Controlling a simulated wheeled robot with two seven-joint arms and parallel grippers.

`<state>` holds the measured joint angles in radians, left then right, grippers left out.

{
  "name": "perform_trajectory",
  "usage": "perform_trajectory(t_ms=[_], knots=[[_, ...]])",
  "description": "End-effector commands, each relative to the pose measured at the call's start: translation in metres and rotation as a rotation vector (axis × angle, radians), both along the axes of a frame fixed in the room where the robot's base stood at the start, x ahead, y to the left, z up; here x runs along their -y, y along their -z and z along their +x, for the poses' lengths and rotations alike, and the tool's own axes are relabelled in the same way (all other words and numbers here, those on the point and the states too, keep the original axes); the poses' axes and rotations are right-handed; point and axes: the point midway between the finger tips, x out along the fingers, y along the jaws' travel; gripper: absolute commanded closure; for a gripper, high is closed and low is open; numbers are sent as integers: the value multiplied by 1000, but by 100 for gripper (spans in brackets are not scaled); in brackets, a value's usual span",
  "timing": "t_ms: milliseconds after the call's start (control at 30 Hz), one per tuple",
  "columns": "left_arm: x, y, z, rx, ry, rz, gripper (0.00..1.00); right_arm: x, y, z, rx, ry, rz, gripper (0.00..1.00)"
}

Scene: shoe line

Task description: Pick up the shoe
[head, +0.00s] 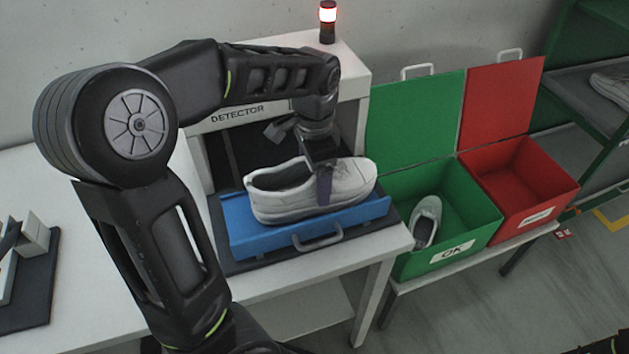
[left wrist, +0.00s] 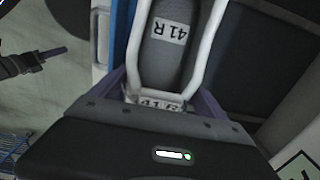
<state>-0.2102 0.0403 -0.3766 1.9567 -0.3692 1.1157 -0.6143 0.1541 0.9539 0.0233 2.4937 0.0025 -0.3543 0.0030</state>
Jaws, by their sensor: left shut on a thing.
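A white shoe (head: 285,198) sits on a blue tray (head: 262,234) in front of the detector (head: 270,112). My left gripper (head: 324,178) reaches down from above and is shut on the shoe near its middle; one dark finger shows against the shoe's near side. In the left wrist view the shoe's white collar (left wrist: 197,50) lies between my left gripper's fingers (left wrist: 160,92), with a "41 R" label on the insole. Whether the sole touches the tray is hard to tell. My right gripper is not in view.
A green OK box (head: 455,215) holding another shoe (head: 426,222) and a red box (head: 520,180) stand to the right, lids raised. A red lamp (head: 327,20) glows on the detector. A shelf (head: 575,105) stands at far right. The table's left part is mostly clear.

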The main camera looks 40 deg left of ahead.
Motion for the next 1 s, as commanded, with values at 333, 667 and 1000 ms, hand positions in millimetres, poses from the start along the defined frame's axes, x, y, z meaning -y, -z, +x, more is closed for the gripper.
perform_trajectory(t_ms=[333, 667, 1000], knots=[[0, -64, 1, 6, 0, 0, 82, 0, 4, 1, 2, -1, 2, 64], [0, -90, 0, 1, 1, -1, 82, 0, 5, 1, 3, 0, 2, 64], [0, -90, 0, 1, 0, 0, 82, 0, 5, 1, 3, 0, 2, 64]])
